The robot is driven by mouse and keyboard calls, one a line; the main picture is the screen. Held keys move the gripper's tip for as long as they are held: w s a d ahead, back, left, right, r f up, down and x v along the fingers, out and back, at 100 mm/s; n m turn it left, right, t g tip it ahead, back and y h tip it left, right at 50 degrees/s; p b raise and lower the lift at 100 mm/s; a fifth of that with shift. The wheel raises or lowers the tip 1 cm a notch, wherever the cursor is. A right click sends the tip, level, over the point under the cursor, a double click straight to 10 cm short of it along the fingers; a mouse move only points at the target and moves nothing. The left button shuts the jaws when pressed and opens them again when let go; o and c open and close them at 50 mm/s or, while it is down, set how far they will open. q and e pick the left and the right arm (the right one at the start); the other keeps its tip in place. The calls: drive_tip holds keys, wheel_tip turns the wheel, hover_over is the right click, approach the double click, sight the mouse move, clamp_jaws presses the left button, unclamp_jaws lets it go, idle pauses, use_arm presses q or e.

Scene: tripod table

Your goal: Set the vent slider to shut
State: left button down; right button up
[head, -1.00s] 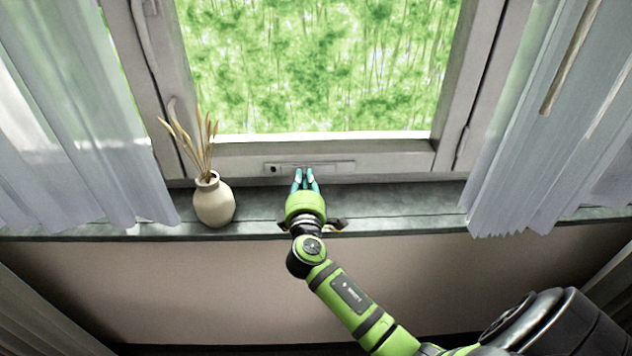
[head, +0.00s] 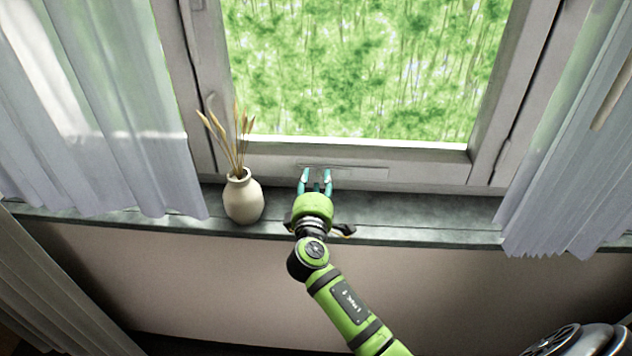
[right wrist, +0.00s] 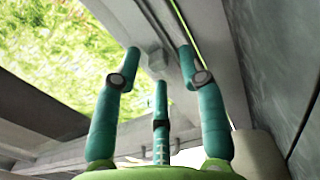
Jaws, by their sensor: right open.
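The vent (head: 350,172) is a thin pale strip set in the bottom rail of the window frame, in the head view. Its left end lies behind my fingers, and I cannot make out the slider's knob. My right gripper (head: 316,176) is open and empty, its teal fingers spread and pointing at the left part of the strip. I cannot tell whether they touch it. In the right wrist view the gripper (right wrist: 160,58) has its fingers apart with nothing between them. My left gripper is not in view.
A cream vase (head: 243,200) with dried stalks stands on the dark sill (head: 430,215), left of my right gripper. Sheer curtains hang at the left (head: 110,130) and right (head: 570,150). The sill right of the gripper is clear.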

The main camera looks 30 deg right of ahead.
drive_tip(key=v, duration=1.2)
drive_tip(key=shift+a, duration=0.1)
